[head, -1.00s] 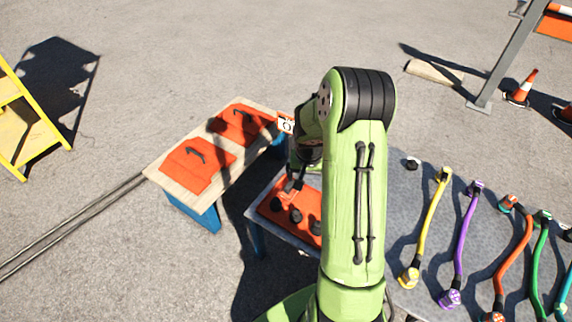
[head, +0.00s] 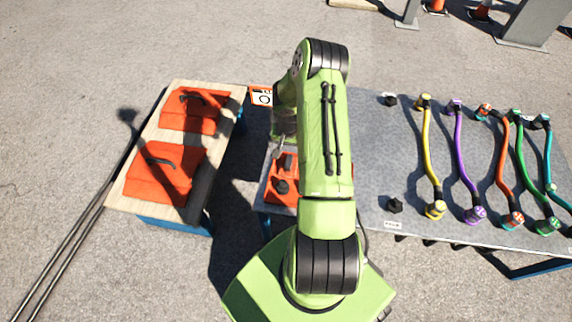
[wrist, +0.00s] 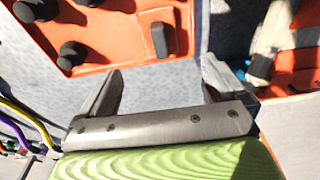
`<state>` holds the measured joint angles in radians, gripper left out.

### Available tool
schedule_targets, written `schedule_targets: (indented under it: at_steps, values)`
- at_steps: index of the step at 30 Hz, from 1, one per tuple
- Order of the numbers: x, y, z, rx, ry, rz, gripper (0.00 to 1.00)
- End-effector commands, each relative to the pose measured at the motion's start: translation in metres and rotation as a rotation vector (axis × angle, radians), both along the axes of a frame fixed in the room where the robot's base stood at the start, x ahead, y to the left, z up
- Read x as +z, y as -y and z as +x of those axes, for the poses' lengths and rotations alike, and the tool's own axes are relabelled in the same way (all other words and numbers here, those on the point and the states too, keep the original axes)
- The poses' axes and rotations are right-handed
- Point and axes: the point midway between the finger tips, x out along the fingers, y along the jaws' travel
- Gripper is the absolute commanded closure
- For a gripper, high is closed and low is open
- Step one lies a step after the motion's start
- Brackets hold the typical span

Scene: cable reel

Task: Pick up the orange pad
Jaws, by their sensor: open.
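Two orange pads, a far one (head: 205,122) and a near one (head: 178,188), lie on a wooden-topped bench on the left, each with a dark handle. An orange panel (head: 272,193) with black knobs lies on the grey table, partly hidden behind my arm. The panel also fills the upper left of the wrist view (wrist: 108,52). My gripper (wrist: 160,84) is open, with nothing between its fingers, over grey surface near the panel's edge. In the head view my gripper (head: 279,150) is small and partly covered by the arm.
The wooden bench (head: 222,140) stands apart from the grey table (head: 375,165). Coloured cables, including a yellow one (head: 429,155) and a purple one (head: 463,160), lie on the table's right side. Black knobs (head: 395,205) stand between. Rods lie on the ground at left.

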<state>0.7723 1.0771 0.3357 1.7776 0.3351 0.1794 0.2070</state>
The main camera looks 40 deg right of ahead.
Motion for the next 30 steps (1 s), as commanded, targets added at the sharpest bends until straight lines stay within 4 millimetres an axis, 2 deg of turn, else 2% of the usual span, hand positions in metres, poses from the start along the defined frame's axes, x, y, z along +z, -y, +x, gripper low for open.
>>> schedule_targets:
  at_steps: [1,6,13,19,21,26,30]
  values:
    - [-0.019,0.000,0.001,-0.001,-0.002,0.004,0.01]
    - [-0.057,0.005,0.004,-0.001,0.000,0.001,0.01]
    - [-0.079,0.007,0.006,0.000,0.001,0.002,0.01]
    - [-0.117,0.012,0.008,0.000,0.000,0.003,0.01]
    - [-0.122,0.013,0.008,-0.001,0.001,0.001,0.01]
    - [-0.120,0.013,0.009,0.000,0.001,0.000,0.01]
    - [-0.119,0.013,0.008,0.000,0.001,0.001,0.21]
